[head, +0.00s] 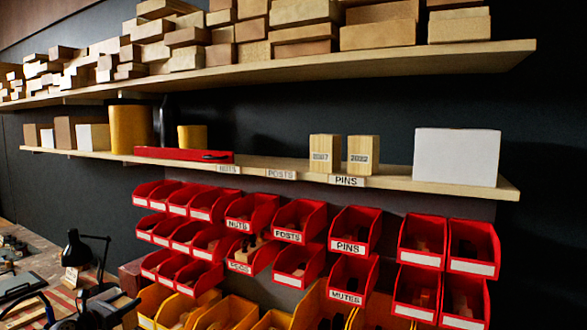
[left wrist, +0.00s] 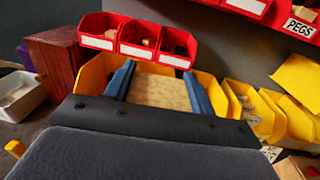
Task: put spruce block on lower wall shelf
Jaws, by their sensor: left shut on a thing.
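The lower wall shelf (head: 270,165) runs across the head view below a longer upper shelf. Two pale upright blocks with number labels, a left one (head: 325,154) and a right one (head: 362,155), stand side by side on it. In the left wrist view my left gripper (left wrist: 158,68) has its two blue fingers shut on a pale wood block (left wrist: 160,92), which I take as the spruce block. The block's near end is hidden by the gripper body. Dark gripper parts low at the left of the head view are hard to make out. My right gripper is not in view.
Bare shelf shows between the case and the labelled blocks. Red bins (head: 300,220) hang below; the upper shelf (head: 300,68) is crowded with wood.

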